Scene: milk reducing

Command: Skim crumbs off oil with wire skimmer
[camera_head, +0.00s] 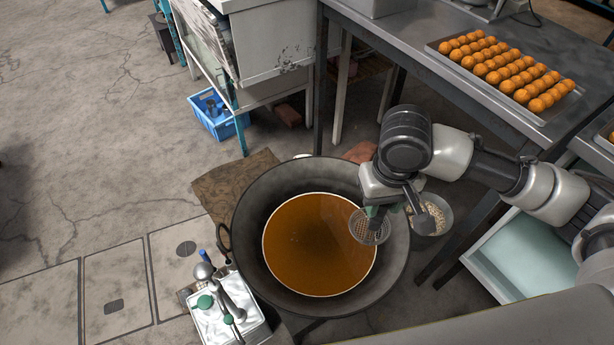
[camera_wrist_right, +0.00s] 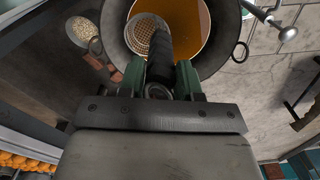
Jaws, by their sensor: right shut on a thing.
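A large dark wok (camera_head: 250,235) holds brown-orange oil (camera_head: 305,240), with a few tiny specks near its middle. The wire skimmer (camera_head: 366,229) has a round mesh head over the right edge of the oil. I cannot tell whether the mesh touches the oil. My right gripper (camera_head: 376,208) is shut on the skimmer's dark handle, above the wok's right rim. In the right wrist view the handle lies between the green fingers (camera_wrist_right: 160,75), and the skimmer's mesh (camera_wrist_right: 152,35) overlaps the oil (camera_wrist_right: 190,25). My left gripper is not in view.
A small bowl of pale bits (camera_head: 436,214) stands right of the wok. A white container (camera_head: 228,325) with metal utensils is at its lower left. A steel table (camera_head: 455,85) at upper right bears a tray (camera_head: 548,115) of orange balls. A blue crate (camera_head: 218,125) sits on the floor.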

